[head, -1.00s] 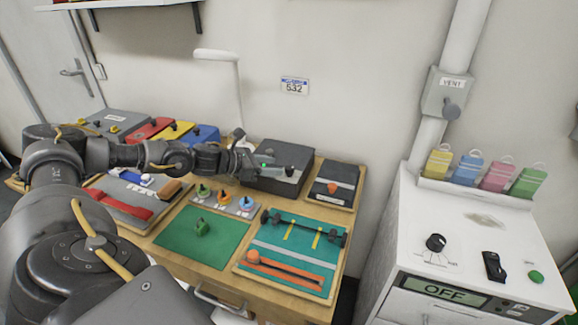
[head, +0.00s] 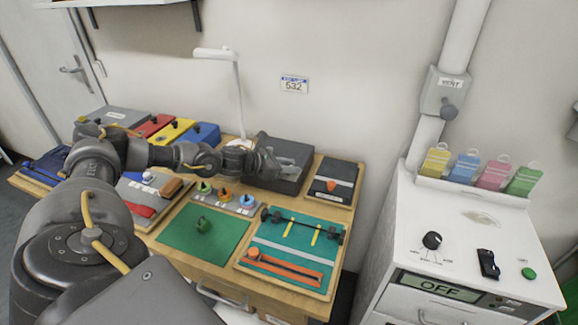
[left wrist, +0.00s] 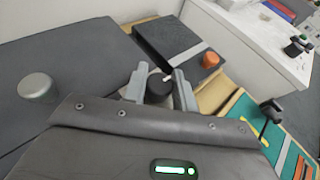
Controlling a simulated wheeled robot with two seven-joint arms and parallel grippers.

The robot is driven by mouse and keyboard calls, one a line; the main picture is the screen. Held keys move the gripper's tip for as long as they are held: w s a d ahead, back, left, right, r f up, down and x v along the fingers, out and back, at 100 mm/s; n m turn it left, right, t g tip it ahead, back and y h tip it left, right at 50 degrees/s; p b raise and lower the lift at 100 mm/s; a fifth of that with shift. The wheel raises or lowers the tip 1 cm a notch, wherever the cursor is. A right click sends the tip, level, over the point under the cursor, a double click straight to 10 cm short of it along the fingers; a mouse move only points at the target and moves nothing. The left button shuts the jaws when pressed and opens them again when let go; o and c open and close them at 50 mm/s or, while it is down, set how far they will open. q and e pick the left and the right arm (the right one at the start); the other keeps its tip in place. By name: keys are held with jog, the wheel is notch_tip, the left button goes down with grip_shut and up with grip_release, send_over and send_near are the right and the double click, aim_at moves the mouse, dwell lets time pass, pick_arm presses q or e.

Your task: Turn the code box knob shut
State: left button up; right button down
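The code box, which I take to be the dark grey box (head: 290,154), stands at the back of the bench, partly hidden by my left gripper (head: 268,166). In the left wrist view its broad dark top (left wrist: 70,62) carries a round silver knob (left wrist: 36,87). A black knob (left wrist: 158,88) with a white mark sits near the box's right edge. My left gripper (left wrist: 160,86) is open, its two grey fingers on either side of this black knob; contact is not clear. My right gripper is not in view.
A dark board with an orange knob (left wrist: 210,60) lies just right of the box; it also shows in the head view (head: 333,184). A teal board (head: 293,250) and a green mat (head: 203,234) lie in front. A lamp (head: 238,95) rises behind.

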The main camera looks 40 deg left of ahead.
pick_arm(q)
jog(key=c, duration=0.4)
